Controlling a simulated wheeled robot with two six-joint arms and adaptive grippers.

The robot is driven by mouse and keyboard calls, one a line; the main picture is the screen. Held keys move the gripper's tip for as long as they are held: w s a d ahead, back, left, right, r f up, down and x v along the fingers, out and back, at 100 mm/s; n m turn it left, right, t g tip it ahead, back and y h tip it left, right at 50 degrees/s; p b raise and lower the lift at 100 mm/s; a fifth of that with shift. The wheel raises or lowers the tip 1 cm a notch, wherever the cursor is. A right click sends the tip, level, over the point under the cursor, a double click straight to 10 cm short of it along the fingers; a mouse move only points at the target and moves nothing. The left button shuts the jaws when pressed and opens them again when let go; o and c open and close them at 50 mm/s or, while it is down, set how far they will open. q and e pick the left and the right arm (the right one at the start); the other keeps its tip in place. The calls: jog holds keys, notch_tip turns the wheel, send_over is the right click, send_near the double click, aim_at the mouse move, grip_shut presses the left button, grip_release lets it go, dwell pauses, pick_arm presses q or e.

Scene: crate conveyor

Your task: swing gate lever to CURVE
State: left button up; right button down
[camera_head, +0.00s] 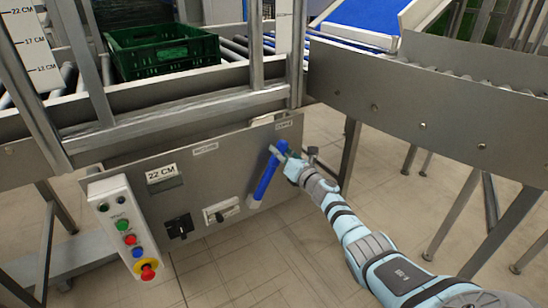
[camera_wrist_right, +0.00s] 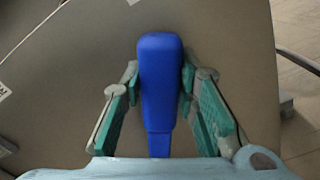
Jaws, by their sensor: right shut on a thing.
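The gate lever is a blue bar (camera_head: 264,180) on the front of the grey panel below the conveyor, tilted with its upper end to the right. That upper end lies just below a small label (camera_head: 284,124) at the panel's right, whose text is too small to read surely. My right gripper (camera_head: 281,150) is shut on the upper end of the lever. In the right wrist view the blue lever (camera_wrist_right: 160,85) stands between the green-padded fingers of the gripper (camera_wrist_right: 160,88). My left gripper is out of view.
A second label (camera_head: 205,149) sits left of the lever. A control box (camera_head: 124,225) with several buttons and a 22 CM sign (camera_head: 161,173) are further left. A green crate (camera_head: 163,50) stands on the rollers. A grey side conveyor (camera_head: 430,100) runs right, above my right arm.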

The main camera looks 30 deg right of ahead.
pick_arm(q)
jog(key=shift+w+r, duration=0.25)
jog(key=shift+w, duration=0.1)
pick_arm(e)
jog(key=shift+d+f+m, duration=0.25)
jog(key=shift+d+m, duration=0.05)
jog(key=c, duration=1.2)
grip_release()
jog(key=shift+d, duration=0.2)
jog(key=shift+c, duration=0.2)
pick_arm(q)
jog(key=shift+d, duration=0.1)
pick_arm(e)
jog(key=s, duration=1.2)
jog(key=shift+a, duration=0.15)
